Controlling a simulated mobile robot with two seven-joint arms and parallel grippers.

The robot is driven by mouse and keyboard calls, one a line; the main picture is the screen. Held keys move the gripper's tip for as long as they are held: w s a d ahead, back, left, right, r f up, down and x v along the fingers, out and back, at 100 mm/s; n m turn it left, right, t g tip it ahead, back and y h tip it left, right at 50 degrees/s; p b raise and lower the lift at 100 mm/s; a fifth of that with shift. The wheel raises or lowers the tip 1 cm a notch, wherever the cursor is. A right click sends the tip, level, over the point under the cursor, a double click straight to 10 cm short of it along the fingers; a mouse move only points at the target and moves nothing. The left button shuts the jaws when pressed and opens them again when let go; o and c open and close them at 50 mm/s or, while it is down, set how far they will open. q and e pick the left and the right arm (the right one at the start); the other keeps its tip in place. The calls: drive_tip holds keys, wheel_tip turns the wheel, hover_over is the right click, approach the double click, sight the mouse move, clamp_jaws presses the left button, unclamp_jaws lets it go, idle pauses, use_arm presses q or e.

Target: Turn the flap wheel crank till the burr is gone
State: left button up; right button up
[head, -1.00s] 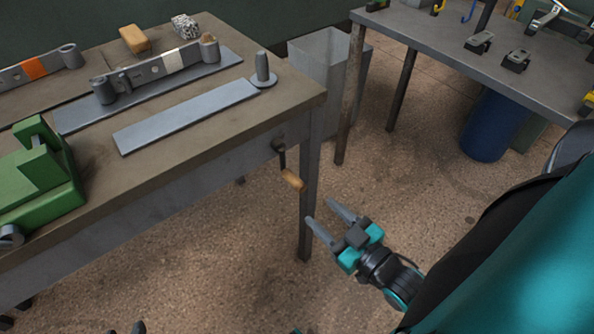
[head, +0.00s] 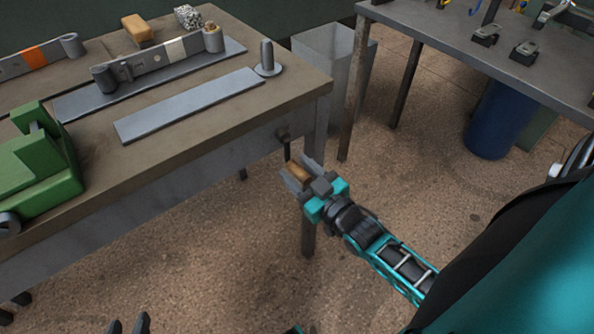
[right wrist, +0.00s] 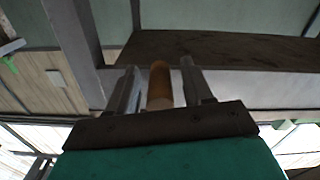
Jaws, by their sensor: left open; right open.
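The crank's wooden handle (head: 299,173) hangs at the front edge of the workbench (head: 230,150), below its top. Its dark metal arm and hub (head: 284,134) show above it. My right gripper (head: 297,178) is open, with its two fingers on either side of the handle. In the right wrist view the handle (right wrist: 160,85) stands between the open fingers (right wrist: 160,88), with a gap to the finger on its right. My left gripper (head: 128,325) is open at the bottom edge, away from the crank; only its fingertips show.
On the bench lie a flat steel strip (head: 190,103), an upright peg (head: 267,56), a leaf spring piece (head: 160,60) and a green vise (head: 38,165). A bench leg (head: 309,235) stands beside my right gripper. A grey bin (head: 325,55) and second table (head: 480,60) stand behind.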

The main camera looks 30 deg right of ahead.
drive_tip(key=shift+w, duration=0.35)
drive_tip(key=shift+c, duration=0.3)
clamp_jaws()
